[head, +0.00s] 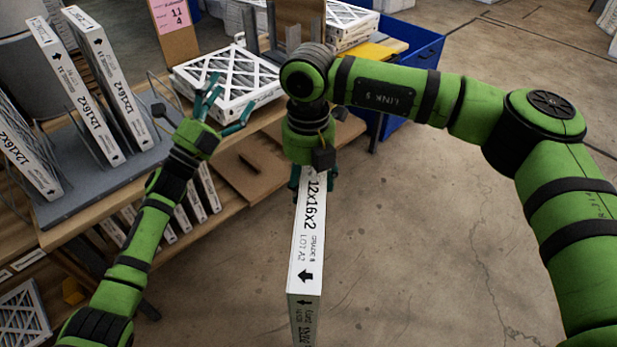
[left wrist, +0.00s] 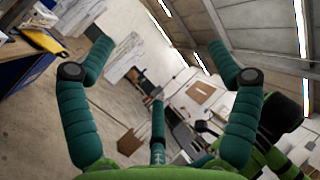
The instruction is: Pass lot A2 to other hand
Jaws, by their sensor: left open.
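The lot A2 filter (head: 305,250) is a thin white box marked 12x16x2 and LOT A2, with black arrows. It hangs on edge over open floor at the centre of the head view; its lower part runs out of the picture. My right gripper (head: 312,178) is shut on its far end; the fingers are partly hidden. My left gripper (head: 230,98) is open and empty, to the left of the box and apart from it, near the bench. In the left wrist view my left gripper (left wrist: 160,65) shows spread fingers with nothing between them.
A stack of filters (head: 228,80) lies on the bench close to my left fingers. Upright filter boxes (head: 75,90) stand in a rack at left, with more on the lower shelf (head: 240,185). A blue bin (head: 425,48) stands behind my right arm. The floor (head: 430,230) at right is clear.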

